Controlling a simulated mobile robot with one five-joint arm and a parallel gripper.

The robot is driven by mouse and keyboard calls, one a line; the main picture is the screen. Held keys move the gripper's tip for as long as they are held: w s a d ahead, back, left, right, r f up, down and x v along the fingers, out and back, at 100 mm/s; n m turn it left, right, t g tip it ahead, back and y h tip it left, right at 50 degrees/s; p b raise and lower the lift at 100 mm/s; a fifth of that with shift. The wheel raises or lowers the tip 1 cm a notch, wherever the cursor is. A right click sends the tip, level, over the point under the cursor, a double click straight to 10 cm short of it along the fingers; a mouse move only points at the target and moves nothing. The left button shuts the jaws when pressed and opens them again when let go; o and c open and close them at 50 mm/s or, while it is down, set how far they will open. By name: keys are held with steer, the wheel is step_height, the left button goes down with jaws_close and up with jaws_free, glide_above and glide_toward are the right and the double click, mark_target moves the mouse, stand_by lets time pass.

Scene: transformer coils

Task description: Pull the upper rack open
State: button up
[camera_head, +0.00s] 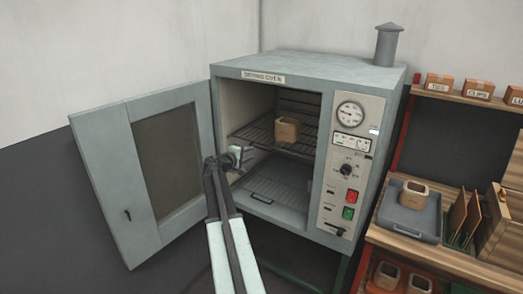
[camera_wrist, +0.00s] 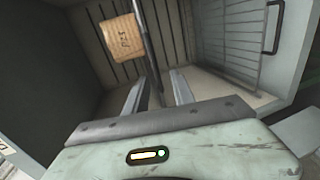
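The upper rack (camera_head: 258,131) is a dark wire shelf inside the drying oven (camera_head: 300,68), with a brown square coil (camera_head: 287,130) standing on it. My gripper (camera_head: 238,154) is at the oven's mouth, by the front left of the upper rack. In the wrist view the rack shows nearly edge-on as a dark bar (camera_wrist: 148,42), with the coil (camera_wrist: 118,38) beside it. The bar's near end lies between the fingers of my gripper (camera_wrist: 160,80). The fingers are apart, with gaps beside the bar. The rack's handle is not clear.
The oven door (camera_head: 100,165) stands wide open at the left. A lower rack (camera_head: 275,190) with a front handle sits below; its handle (camera_wrist: 272,28) also shows in the wrist view. The control panel (camera_head: 348,165) and a wooden shelf (camera_head: 400,243) with a grey tray (camera_head: 408,222) are at the right.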

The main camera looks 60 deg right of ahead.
steer(key=x, duration=0.3)
steer(key=b+x, duration=0.1)
steer(key=x, duration=0.4)
steer(key=shift+s+d+r+b, duration=0.25)
steer(key=shift+d+r+b, duration=0.05)
steer(key=shift+d, duration=0.1)
jaws_close()
stand_by(1.0)
